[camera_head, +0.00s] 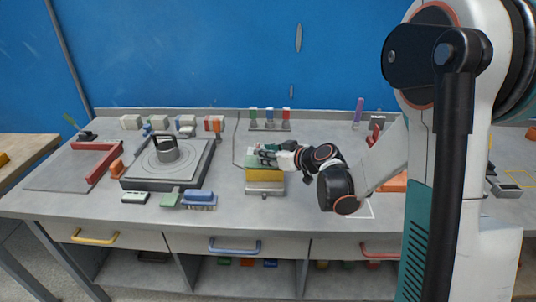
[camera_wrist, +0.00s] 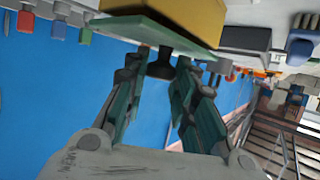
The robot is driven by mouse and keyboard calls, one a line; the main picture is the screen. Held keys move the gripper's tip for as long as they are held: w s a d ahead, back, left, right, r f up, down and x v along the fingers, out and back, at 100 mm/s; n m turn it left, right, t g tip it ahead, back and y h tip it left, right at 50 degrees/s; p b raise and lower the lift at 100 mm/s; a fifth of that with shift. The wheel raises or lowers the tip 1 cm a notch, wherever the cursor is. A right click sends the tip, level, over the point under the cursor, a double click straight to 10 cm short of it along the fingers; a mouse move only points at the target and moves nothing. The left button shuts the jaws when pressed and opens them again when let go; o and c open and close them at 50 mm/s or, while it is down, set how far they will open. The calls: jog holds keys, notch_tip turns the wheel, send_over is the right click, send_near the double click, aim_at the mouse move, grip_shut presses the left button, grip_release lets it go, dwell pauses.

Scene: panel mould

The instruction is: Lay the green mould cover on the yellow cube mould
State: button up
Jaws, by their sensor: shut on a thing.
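My gripper (camera_wrist: 160,72) is shut on the dark knob of the green mould cover (camera_wrist: 150,29) in the wrist view, which is upside down. The yellow cube mould (camera_wrist: 187,14) shows against the cover's underside, with the cover reaching past it at one side. I cannot tell whether the two touch or a thin gap remains. The cover is small there and partly hidden by my gripper.
A grey turntable unit (camera_head: 190,165) stands to the left. Small coloured pieces (camera_head: 269,116) stand at the back. My arm covers the right side of the bench.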

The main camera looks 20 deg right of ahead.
jog(key=shift+f, duration=0.25)
jog(key=o, duration=1.1)
jog(key=shift+c, duration=0.2)
jog(key=shift+r, duration=0.1)
jog(key=shift+r+p, duration=0.5)
jog(key=shift+r, duration=0.05)
jog(key=p+v, duration=0.3)
jog(key=v, duration=0.9)
